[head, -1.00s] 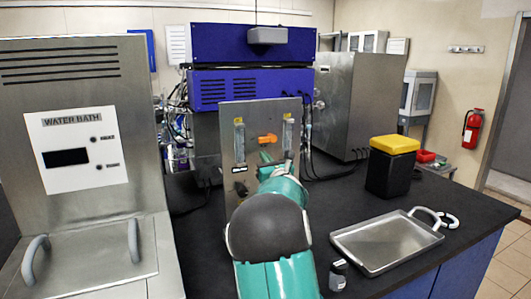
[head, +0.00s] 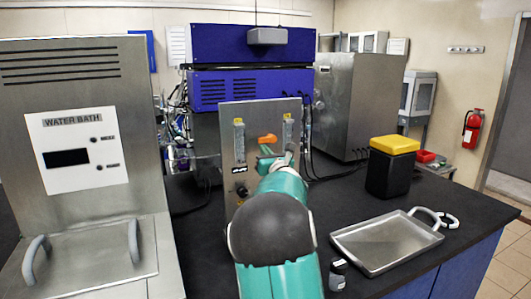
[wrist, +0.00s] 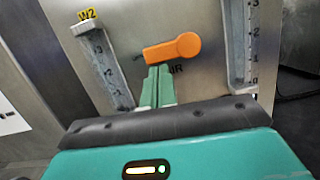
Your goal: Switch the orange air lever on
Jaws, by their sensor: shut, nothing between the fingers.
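The orange air lever (head: 267,139) is on the upright metal panel (head: 264,113) in the middle of the head view. In the wrist view the lever (wrist: 172,48) has its round hub at the right and its arm pointing left, slightly down. My gripper (wrist: 158,70) is shut and empty. Its green fingertips sit just below the lever's arm, close to it or touching; I cannot tell which. In the head view my gripper (head: 265,150) is just under the lever, and my arm hides the lower right of the panel.
Flow gauges flank the lever: one on the left (wrist: 104,65) and one on the right (wrist: 239,45). The water bath (head: 80,130) stands at the left. A metal tray (head: 388,243), a small bottle (head: 338,274) and a black bin with yellow lid (head: 392,172) stand at the right.

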